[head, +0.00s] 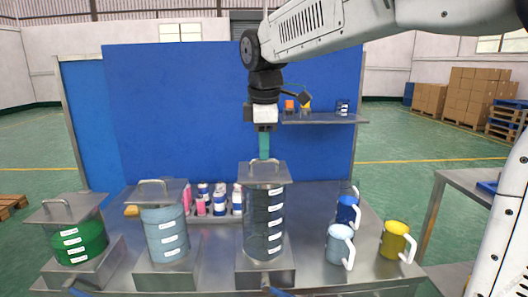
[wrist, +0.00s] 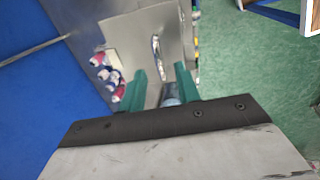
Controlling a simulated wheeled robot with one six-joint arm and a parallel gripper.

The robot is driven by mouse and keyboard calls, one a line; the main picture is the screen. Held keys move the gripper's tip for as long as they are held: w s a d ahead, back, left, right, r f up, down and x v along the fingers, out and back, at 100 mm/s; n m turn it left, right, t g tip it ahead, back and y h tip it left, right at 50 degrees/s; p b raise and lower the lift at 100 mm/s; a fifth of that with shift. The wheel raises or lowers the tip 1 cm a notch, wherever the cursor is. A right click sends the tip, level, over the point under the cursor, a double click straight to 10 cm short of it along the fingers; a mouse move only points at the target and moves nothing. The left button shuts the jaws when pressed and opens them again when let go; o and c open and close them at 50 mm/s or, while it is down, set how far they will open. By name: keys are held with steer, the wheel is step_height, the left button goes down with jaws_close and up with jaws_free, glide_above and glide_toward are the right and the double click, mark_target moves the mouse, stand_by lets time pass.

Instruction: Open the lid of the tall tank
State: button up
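The tall tank (head: 265,225) stands at the middle of the table, dark and see-through with several white labels. Its square metal lid (head: 285,174) lies flat on top with a handle on it. My gripper (head: 264,157) points down just above this lid, its green fingertips close to the handle. In the wrist view the two green fingers of my gripper (wrist: 160,78) are apart with nothing held. A metal lid (wrist: 130,37) with an upright-looking handle (wrist: 156,52) lies beyond and between them. I cannot tell whether the fingers touch the handle.
A tank with grey-blue contents (head: 167,235) and a green one (head: 80,240) stand to the left. Light-blue (head: 339,246), blue (head: 346,211) and yellow (head: 394,239) mugs stand right. Spray cans (head: 203,192) sit behind, before a blue panel (head: 180,110) with a shelf (head: 325,119).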

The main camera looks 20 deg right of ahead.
steer(key=shift+w+d+f, duration=0.1)
steer(key=shift+w+f, duration=0.1)
steer(key=shift+f, duration=0.9)
steer(key=shift+c, duration=0.3)
jaws_close()
steer(key=shift+r, duration=0.1)
